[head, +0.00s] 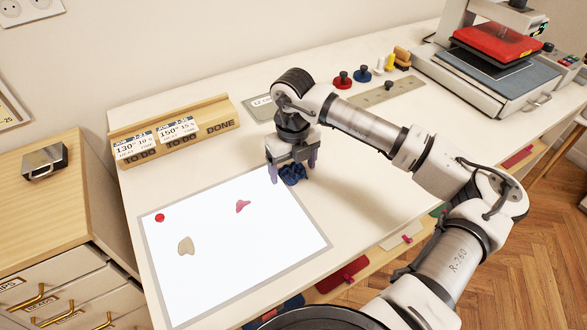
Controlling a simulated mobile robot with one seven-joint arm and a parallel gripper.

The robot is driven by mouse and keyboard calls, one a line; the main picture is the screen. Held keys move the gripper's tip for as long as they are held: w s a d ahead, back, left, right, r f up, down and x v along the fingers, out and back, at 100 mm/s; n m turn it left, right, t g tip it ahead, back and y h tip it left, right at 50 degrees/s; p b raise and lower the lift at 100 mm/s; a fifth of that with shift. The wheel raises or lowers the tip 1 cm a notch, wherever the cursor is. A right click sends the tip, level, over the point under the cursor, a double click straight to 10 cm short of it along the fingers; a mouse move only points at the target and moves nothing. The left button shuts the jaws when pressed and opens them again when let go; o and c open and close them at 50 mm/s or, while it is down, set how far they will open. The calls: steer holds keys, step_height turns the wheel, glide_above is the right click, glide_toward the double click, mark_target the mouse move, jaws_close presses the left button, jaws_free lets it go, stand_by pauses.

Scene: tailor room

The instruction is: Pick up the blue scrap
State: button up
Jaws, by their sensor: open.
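The blue scrap (292,174) is a crumpled dark blue piece of cloth on the white table, by the upper right corner of the white mat. My gripper (292,172) points down right over it, with one finger on each side of the scrap. The fingers are apart. The lower part of the scrap shows between and below the fingers; its top is hidden by the gripper. I cannot tell whether the fingers touch it.
On the white mat (215,275) lie a pink scrap (242,206), a beige scrap (186,246) and a red round piece (160,218). A wooden card holder (215,113) stands behind. A heat press (500,70) stands far right.

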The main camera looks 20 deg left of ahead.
steer(key=c, duration=1.1)
steer(key=shift+c, duration=0.2)
steer(key=shift+r, duration=0.15)
